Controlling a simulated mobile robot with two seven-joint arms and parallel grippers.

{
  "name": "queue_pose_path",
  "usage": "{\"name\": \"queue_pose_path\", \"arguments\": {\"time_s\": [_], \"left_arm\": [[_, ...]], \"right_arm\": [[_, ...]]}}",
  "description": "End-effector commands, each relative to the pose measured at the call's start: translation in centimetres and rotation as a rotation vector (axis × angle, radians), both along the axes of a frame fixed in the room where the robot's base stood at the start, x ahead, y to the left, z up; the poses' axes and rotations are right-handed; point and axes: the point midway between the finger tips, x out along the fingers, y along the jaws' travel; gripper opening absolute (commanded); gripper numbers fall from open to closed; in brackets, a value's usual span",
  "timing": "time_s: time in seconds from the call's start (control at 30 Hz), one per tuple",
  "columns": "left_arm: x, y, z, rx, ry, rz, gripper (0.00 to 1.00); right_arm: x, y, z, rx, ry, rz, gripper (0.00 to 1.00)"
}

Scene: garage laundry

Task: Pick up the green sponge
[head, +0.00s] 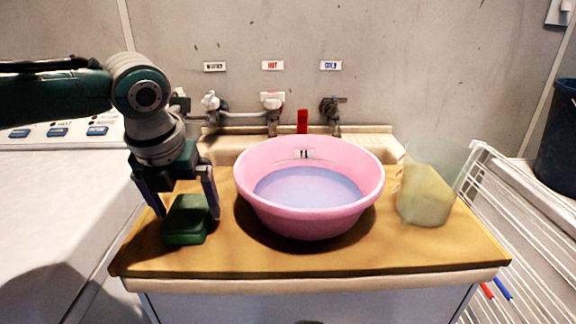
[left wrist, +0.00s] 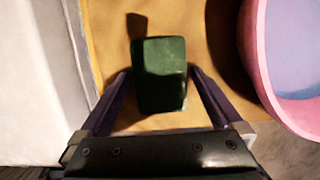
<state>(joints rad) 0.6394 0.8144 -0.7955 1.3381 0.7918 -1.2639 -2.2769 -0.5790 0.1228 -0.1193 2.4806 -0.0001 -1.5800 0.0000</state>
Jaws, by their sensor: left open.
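The green sponge (head: 186,220) lies on the left part of the wooden board, left of the pink basin. In the left wrist view the sponge (left wrist: 160,76) is a dark green block between the two fingers. My left gripper (head: 188,216) points down at the sponge, with one finger on each side. The gripper is open, and in the left wrist view (left wrist: 160,80) small gaps show between the fingers and the sponge. My right gripper is in neither view.
A pink basin (head: 270,208) with bluish water stands close right of the gripper. The wooden board (head: 330,262) has a clear front strip. A translucent jug (head: 425,195) stands at the right. A washer (head: 60,200) is at the left. Taps (head: 272,110) are behind.

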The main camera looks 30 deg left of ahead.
Motion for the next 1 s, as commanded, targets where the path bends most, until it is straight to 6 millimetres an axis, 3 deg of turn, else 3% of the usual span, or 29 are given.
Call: {"name": "queue_pose_path", "arguments": {"time_s": [0.9,1.0], "left_arm": [[-0.01,-0.04,-0.45,-0.001,0.000,0.000,1.00],[-0.02,-0.03,-0.44,-0.001,0.000,0.000,0.89]], "right_arm": [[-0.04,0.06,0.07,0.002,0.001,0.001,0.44],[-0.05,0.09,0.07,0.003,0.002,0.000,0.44]]}}
